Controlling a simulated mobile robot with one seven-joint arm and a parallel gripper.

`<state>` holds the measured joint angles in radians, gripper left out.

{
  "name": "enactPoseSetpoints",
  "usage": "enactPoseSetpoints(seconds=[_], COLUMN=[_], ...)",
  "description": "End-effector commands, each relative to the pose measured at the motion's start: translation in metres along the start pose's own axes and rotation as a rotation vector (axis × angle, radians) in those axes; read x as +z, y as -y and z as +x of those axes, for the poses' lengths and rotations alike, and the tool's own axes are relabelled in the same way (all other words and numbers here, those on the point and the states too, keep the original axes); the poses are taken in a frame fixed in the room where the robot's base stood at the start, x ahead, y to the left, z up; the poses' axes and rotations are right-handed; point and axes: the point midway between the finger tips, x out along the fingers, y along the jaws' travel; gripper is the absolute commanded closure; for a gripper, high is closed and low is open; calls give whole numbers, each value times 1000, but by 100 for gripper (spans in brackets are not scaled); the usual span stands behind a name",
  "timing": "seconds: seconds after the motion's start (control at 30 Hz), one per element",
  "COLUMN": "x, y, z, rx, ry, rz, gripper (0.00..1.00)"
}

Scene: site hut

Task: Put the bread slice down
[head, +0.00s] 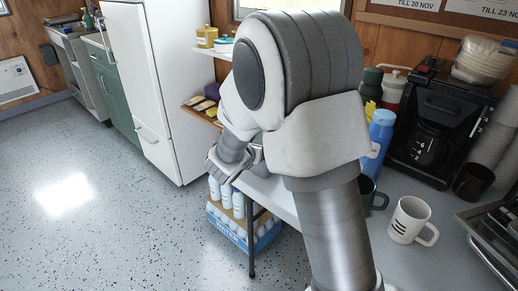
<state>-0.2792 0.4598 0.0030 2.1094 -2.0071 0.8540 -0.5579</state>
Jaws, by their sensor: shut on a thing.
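My gripper (222,173) shows only in part, low beyond my arm, near the left end of the grey table (282,203). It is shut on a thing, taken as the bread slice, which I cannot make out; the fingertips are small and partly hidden. I cannot tell whether the gripper touches anything below it. My arm covers the middle of the view and hides much of the table.
A white mug (408,222), a dark mug (368,194), a blue bottle (379,135) and a coffee maker (432,125) stand on the right. A shelf (200,116) with packets is behind my gripper. Bottles in a blue pack (238,228) stand beneath. Floor at left is clear.

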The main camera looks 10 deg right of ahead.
Motion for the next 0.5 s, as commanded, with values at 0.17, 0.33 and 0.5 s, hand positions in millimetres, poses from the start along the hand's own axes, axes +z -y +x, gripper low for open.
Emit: enactPoseSetpoints(seconds=[0.17,0.33,0.5], x=[-3,-6,-10], y=[0,0,0], z=[1,2,4], rx=[0,0,1], ry=[1,1,1], rz=[0,0,0], gripper=[81,81,81])
